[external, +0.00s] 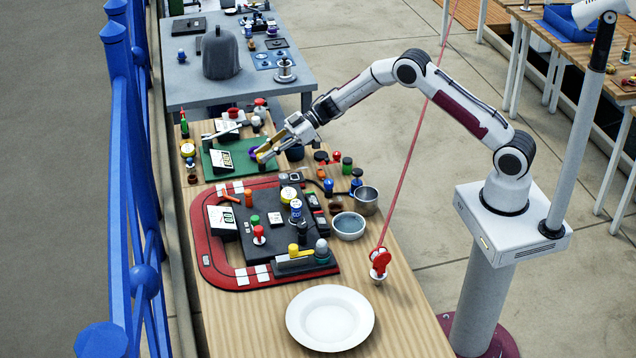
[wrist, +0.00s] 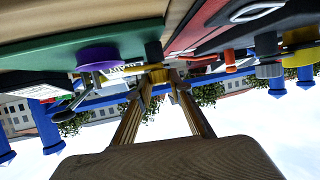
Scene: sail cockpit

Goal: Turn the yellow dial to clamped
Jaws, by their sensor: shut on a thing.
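My gripper (external: 264,152) reaches down over the right part of a green panel at the far end of the wooden table. In the wrist view my gripper's two tan fingers (wrist: 160,84) close in on a small yellow part, the yellow dial (wrist: 158,75), under a dark post on the green panel (wrist: 50,45). The fingertips hide much of the dial, and I cannot read its setting. A purple round knob (wrist: 98,58) sits beside it. In the external view the fingers cover the dial, and a white-faced display (external: 222,160) stands on the panel to the left.
A red-bordered board (external: 208,255) with several knobs and levers lies nearer on the table. A blue railing (external: 122,180) runs along the left side.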

